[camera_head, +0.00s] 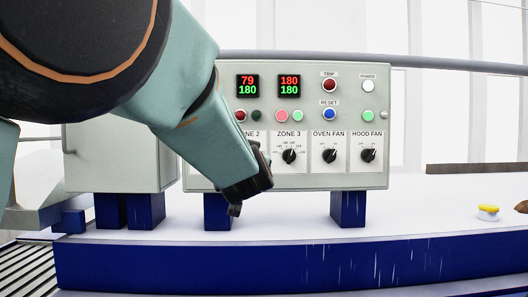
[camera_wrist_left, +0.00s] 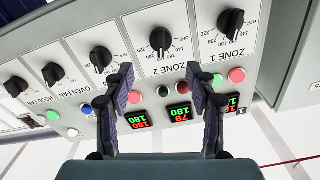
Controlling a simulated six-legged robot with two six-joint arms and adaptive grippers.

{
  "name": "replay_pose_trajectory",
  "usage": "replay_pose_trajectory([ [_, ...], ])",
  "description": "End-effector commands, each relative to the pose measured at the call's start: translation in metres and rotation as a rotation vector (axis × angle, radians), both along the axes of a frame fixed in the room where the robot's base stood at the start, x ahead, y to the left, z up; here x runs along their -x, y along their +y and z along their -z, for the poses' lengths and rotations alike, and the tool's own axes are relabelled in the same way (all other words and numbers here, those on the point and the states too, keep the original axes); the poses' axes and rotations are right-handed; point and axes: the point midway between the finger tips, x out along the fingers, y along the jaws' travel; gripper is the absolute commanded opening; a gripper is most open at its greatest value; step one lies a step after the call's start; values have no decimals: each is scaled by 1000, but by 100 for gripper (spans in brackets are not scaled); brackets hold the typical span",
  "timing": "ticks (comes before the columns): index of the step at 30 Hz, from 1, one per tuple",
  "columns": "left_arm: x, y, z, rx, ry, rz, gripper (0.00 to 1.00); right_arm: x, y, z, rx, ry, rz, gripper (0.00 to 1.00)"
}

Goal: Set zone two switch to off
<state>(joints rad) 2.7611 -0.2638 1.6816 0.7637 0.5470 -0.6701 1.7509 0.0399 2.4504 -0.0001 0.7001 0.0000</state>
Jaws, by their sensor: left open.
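The grey control panel (camera_head: 345,180) faces me with a row of black knobs. In the head view my left gripper (camera_head: 250,190) is in front of the ZONE 2 column and hides its knob; only part of the label shows. In the left wrist view, which shows the panel upside down, the zone two switch (camera_wrist_left: 160,40) is a black knob on a white plate. Its pointer seems to face the middle of the scale, not the OFF end. My left gripper (camera_wrist_left: 162,72) is open, its fingers either side of the ZONE 2 label, with nothing between them. My right gripper is not in view.
The ZONE 3 knob (camera_wrist_left: 100,57) and ZONE 1 knob (camera_wrist_left: 230,22) flank the zone two switch. OVEN FAN (camera_head: 329,155) and HOOD FAN (camera_head: 368,155) knobs are farther right. Buttons and lit displays (camera_head: 247,85) sit above. A yellow-topped object (camera_head: 488,210) lies on the white surface.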

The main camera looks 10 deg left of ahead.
Motion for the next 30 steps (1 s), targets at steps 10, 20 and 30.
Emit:
replay_pose_trajectory([
  [10, -35, 8, 4, -12, 13, -2, 56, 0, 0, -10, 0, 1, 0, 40],
  [20, -71, 18, 4, -14, 11, -2, 56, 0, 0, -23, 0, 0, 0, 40],
  [30, -77, 20, 6, -14, 11, -2, 56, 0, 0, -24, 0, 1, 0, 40],
])
